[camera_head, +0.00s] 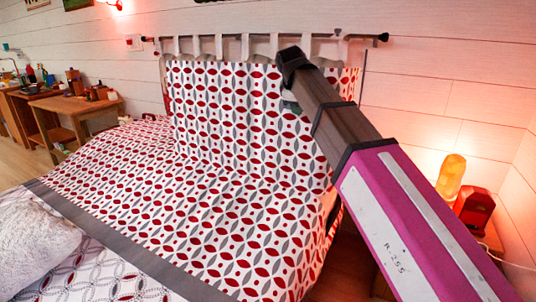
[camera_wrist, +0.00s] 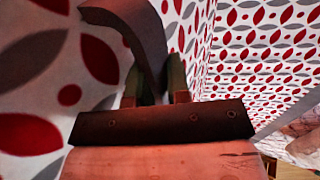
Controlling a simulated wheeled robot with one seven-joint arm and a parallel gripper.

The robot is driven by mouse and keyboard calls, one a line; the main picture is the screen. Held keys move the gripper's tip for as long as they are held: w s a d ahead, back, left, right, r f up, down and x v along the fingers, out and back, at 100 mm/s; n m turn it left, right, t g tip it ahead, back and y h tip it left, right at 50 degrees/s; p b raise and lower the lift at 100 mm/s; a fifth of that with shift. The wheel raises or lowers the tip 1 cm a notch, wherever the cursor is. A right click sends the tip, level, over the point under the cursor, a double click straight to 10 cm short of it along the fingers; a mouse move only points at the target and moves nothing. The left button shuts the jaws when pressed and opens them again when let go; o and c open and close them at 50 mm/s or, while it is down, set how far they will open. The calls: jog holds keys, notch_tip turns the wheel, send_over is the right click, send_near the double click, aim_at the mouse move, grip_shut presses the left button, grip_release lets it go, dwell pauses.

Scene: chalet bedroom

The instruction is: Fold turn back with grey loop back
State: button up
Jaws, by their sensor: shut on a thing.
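The patterned cover (camera_head: 190,215), white with red and grey leaf shapes, lies over the bed. A panel of the same pattern (camera_head: 225,110) stands upright at the far end, below the rod; I cannot tell how much of it is lifted cover. In the wrist view my gripper (camera_wrist: 155,88) is shut on a grey-brown curved loop (camera_wrist: 150,40), with patterned cloth (camera_wrist: 40,65) close on the left and more (camera_wrist: 265,60) on the right. In the head view my arm reaches to the panel's upper right, and the fingertips are not clear there.
A rod (camera_head: 215,37) with white fabric tabs runs along the wall. A glowing lamp (camera_head: 451,177) and a red box (camera_head: 474,210) stand at right. A wooden desk (camera_head: 75,105) stands at left.

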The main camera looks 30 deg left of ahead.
jog(key=shift+r, duration=0.1)
jog(key=s+f, duration=0.2)
jog(key=s, duration=0.7)
jog(key=shift+f, duration=0.15)
jog(key=shift+o, duration=1)
jog(key=s+f, duration=0.4)
jog(key=s, duration=0.4)
jog(key=shift+d, duration=0.1)
jog(key=o, duration=0.9)
jog(key=shift+r, duration=0.1)
